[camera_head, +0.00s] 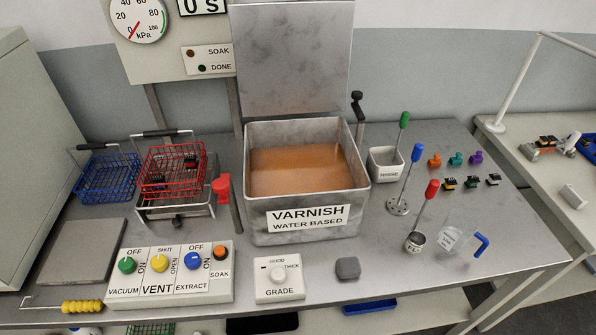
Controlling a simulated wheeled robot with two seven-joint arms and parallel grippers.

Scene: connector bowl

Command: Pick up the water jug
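The water jug (452,241) is a small clear vessel with a blue handle (481,245). It is near the front right of the steel bench in the head view. Its handle points right, toward the bench's right edge. A label with writing too small to read shows on its left side. It is close to a small metal cup with a red-handled tool (425,213); I cannot tell whether they touch. Neither of my grippers is in view.
An open varnish tank (309,225) fills the bench's middle. Left of it are red (172,168) and blue (107,180) wire baskets and a control panel (170,273). A blue-handled tool (408,180) and several connectors (456,158) stand behind the jug. Bare bench lies in front of it.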

